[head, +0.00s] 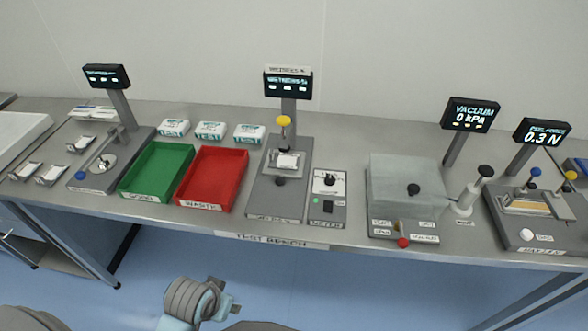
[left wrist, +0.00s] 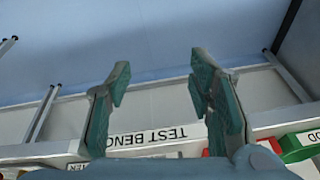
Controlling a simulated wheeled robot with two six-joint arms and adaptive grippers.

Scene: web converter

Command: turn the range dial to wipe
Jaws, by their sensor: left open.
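A small meter box (head: 327,209) stands right of the middle on the test bench. Its white upper face carries a black range dial (head: 329,180); its markings and pointer position are too small to read. A green spot and a black socket or switch show below the dial. My left gripper (head: 226,294) is in front of the bench, low and left of the meter, apart from everything. In the left wrist view its two fingers (left wrist: 160,80) are spread and empty, with the bench's front edge label behind them. My right gripper is not seen.
Left of the meter is a grey press-like fixture (head: 276,205) with a screen on a post. Further left are a red tray (head: 238,166) and a green tray (head: 186,157). To the right stands a vacuum chamber (head: 405,180) with a red-tipped lever. The bench front edge (head: 272,240) lies before the meter.

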